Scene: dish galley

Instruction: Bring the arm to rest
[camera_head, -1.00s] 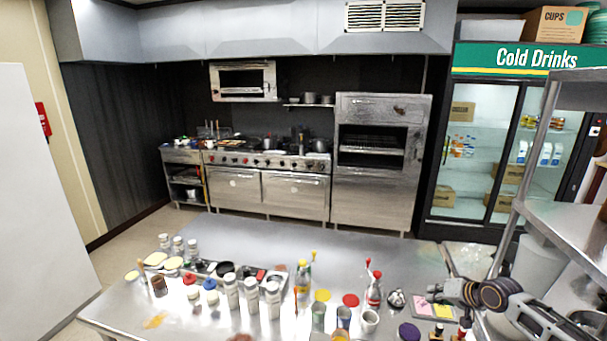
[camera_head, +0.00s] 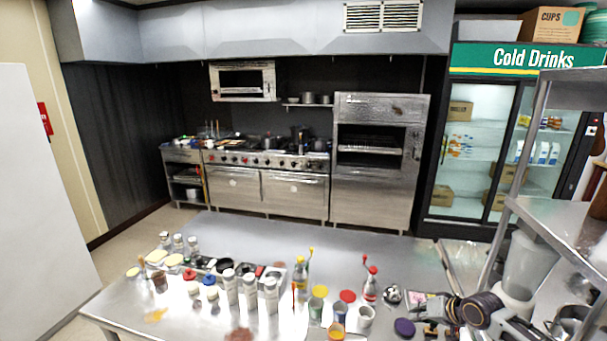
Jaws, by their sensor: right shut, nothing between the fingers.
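My right arm comes in at the lower right, with its dark wrist joint in view. My right gripper (camera_head: 434,312) is shut and empty, over the right end of the steel counter (camera_head: 340,245). Small items lie close below and beside it, and whether it touches any cannot be told. My left gripper is not in view.
Near the right gripper are a dark purple round item (camera_head: 404,327), a white cup (camera_head: 366,317) and a red-topped bottle (camera_head: 370,287). A blender-like jar (camera_head: 527,263) and steel shelving (camera_head: 565,225) stand right. Several shakers (camera_head: 250,290) stand left. The counter's far middle is clear.

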